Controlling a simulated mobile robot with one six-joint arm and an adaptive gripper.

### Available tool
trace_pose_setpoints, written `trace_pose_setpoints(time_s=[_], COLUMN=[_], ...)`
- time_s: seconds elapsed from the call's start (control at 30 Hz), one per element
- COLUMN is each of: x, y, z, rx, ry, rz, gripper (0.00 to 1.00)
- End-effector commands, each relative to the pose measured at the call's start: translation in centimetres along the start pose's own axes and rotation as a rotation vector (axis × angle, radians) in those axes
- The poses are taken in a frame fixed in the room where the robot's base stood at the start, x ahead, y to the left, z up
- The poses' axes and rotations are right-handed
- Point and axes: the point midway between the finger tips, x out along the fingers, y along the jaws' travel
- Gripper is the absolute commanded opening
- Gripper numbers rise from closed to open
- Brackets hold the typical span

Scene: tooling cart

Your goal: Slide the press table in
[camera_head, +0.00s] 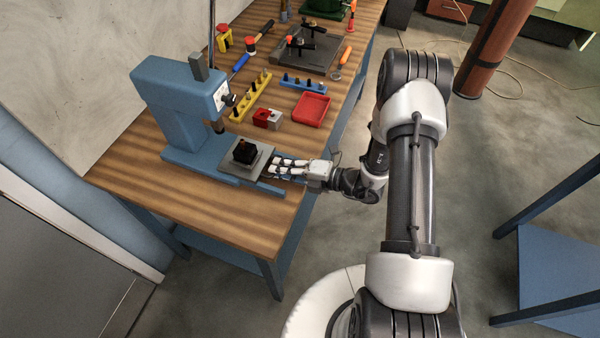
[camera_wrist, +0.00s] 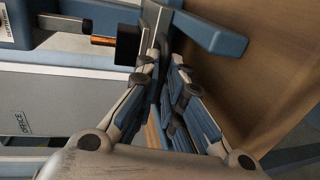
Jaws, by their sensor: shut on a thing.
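The blue press (camera_head: 175,110) stands at the near left end of the wooden bench. Its press table, a grey plate (camera_head: 261,166), sits out on the blue base rails, to the right of the press column. A black block (camera_head: 245,152) with a copper-coloured top rests on the plate. My gripper (camera_head: 274,168) is at the right edge of the plate, shut on the press table. In the wrist view the fingers (camera_wrist: 164,66) close around the plate's edge (camera_wrist: 158,22), with the black block (camera_wrist: 128,45) just beyond. The exact grip point is partly hidden by the fingers.
A red-and-grey block (camera_head: 267,118), a red tray (camera_head: 312,110) and a yellow rack (camera_head: 251,97) lie farther back on the bench. A blue rack (camera_head: 303,84) is behind the tray. The bench's near left top (camera_head: 150,190) is clear.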

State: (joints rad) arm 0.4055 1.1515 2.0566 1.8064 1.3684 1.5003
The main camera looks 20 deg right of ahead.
Motion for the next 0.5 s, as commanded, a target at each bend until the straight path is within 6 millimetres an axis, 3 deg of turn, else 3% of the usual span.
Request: trace_pose_setpoints(time_s=[0.13, 0.47, 0.5], x=[2.0, 2.3, 2.2], y=[0.4, 0.5, 0.5], z=[0.0, 0.1, 0.1], rx=[-0.002, 0.000, 0.000], ry=[0.000, -0.004, -0.004], rz=[0.000, 0.000, 0.000], gripper=[0.00, 0.00, 0.10])
